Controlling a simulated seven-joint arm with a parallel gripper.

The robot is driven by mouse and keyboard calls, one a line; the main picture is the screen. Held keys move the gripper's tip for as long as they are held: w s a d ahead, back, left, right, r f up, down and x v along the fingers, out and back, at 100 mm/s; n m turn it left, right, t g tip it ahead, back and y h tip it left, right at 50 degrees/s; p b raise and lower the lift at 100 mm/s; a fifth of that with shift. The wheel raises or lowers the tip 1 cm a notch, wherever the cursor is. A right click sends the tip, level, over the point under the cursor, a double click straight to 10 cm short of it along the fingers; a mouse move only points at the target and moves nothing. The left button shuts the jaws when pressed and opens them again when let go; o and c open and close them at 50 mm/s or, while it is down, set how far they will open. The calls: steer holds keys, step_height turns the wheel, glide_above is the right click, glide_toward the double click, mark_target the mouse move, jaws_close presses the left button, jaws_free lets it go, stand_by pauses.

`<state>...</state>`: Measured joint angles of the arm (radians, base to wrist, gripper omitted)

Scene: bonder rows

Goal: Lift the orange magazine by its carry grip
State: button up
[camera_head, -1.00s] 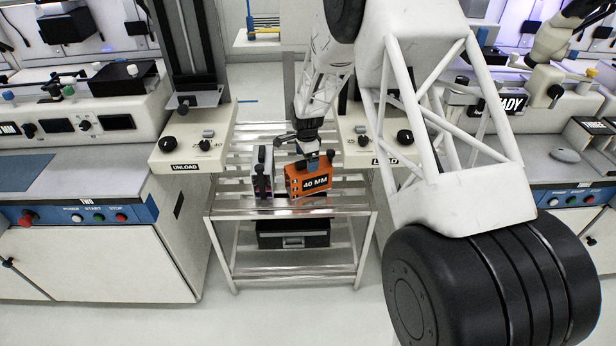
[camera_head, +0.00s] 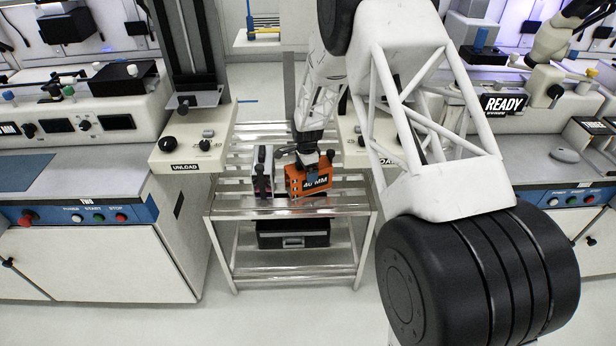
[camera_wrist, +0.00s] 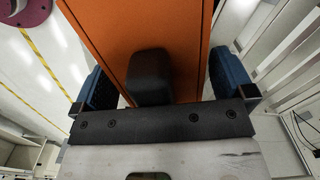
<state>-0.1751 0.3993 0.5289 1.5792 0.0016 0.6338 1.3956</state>
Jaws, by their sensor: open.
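The orange magazine (camera_head: 312,184), marked 40 MM, stands on the slatted metal stand. Its top and black carry grip (camera_wrist: 150,76) fill the middle of the wrist view. My gripper (camera_head: 308,157) is over the magazine in the head view and partly covers its top and label. In the wrist view my open gripper (camera_wrist: 162,84) has a blue finger pad on each side of the carry grip, with gaps on both sides. Nothing is clamped. How deep the fingers reach along the grip is hard to tell.
A pale magazine with a black grip (camera_head: 262,168) stands close to the left of the orange one. The stand (camera_head: 228,204) has a black case (camera_head: 292,238) on its lower shelf. UNLOAD-marked (camera_head: 185,166) and other cream consoles flank the stand.

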stand_by(0.4)
steer(key=c, duration=1.3)
steer(key=shift+r, duration=0.2)
step_height(320, 180, up, 18)
steer(key=shift+f, duration=0.15)
stand_by(0.4)
